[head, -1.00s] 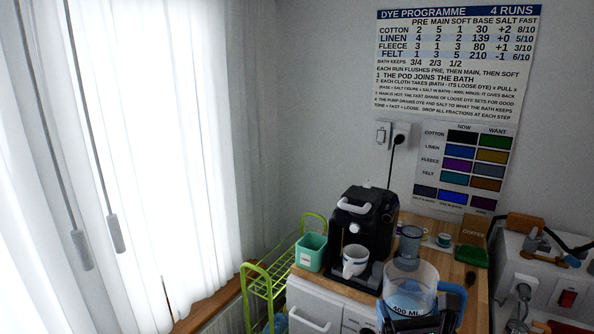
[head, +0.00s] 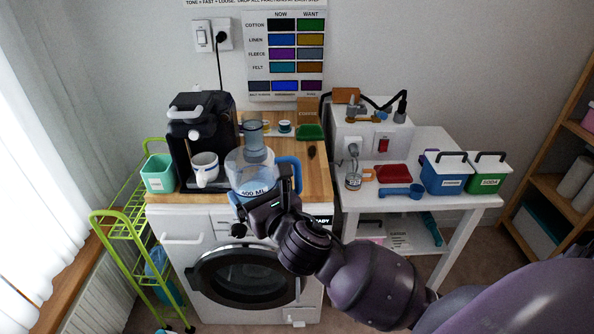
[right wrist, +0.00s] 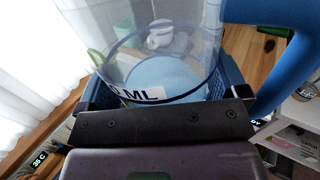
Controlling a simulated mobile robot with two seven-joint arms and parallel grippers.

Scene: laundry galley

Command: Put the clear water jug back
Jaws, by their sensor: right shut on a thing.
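The clear water jug (head: 236,170), with a blue handle (head: 293,166) and a "400 ML" label, is at the front of the wooden counter in the head view. My right gripper (head: 262,200) is shut on it from the front. In the right wrist view the jug (right wrist: 190,30) stands between my gripper's fingers (right wrist: 165,98), with pale blue showing inside it. I cannot tell whether its base touches the counter. My left gripper is not in view.
A black coffee machine (head: 192,118) with a white cup (head: 204,167) and a green container (head: 158,173) are left of the jug. A grey clear cylinder (head: 253,138) shows behind it. The counter (head: 318,178) is bare to its right. A white side table (head: 440,203) holds several tubs.

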